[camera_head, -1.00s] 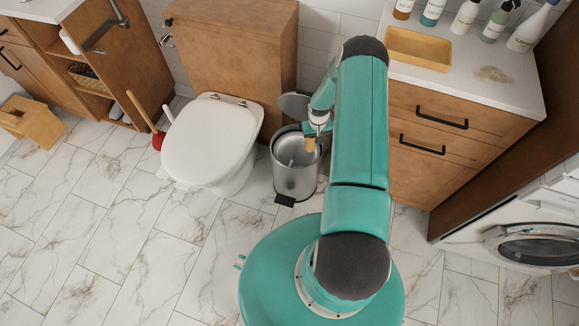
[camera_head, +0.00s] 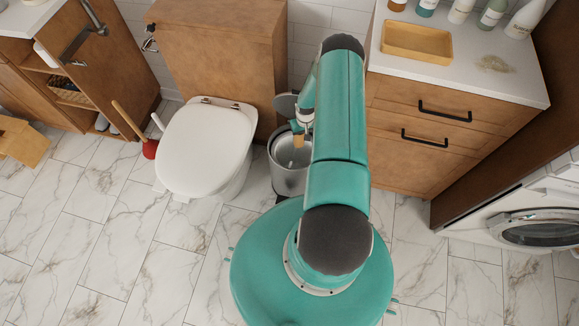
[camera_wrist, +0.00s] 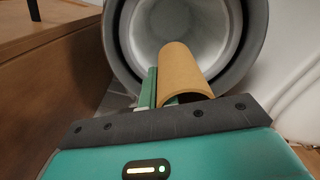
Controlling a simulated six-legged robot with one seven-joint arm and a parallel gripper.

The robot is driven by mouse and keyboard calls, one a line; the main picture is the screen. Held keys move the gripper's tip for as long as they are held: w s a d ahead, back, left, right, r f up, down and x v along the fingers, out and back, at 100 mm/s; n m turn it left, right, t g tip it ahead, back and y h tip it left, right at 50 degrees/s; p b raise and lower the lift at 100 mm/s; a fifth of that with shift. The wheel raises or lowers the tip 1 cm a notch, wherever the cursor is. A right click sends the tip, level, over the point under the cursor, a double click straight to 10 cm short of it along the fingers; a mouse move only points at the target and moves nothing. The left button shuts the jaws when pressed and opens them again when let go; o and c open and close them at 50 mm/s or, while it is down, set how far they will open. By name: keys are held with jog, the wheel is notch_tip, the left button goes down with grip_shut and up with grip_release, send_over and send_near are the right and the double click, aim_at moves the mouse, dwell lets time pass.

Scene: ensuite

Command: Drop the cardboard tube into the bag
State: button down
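The cardboard tube (camera_head: 298,140) is a short tan cylinder. In the head view it hangs below my gripper (camera_head: 299,127), over the open mouth of the metal bin (camera_head: 289,180). In the wrist view the tube (camera_wrist: 183,72) points toward the bin's round opening, with a green finger of my gripper (camera_wrist: 160,88) along its left side. My gripper is shut on the tube; the other finger is hidden. The bin's pale grey inside (camera_wrist: 190,22) shows, but I cannot tell a separate bag in it. The bin's lid (camera_head: 286,105) stands open behind.
The toilet (camera_head: 205,145) stands left of the bin, with a red plunger (camera_head: 149,148) beside it. A wooden drawer cabinet (camera_head: 420,135) is to the right, with a tan tray (camera_head: 417,42) on top. Marble floor (camera_head: 120,240) is free at the front left.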

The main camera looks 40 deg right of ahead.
jog(key=shift+f, duration=0.5)
jog(key=shift+s+d+f, duration=0.1)
jog(key=shift+f, duration=2.5)
jog(key=c, duration=2.1)
grip_release()
jog(key=o, duration=0.5)
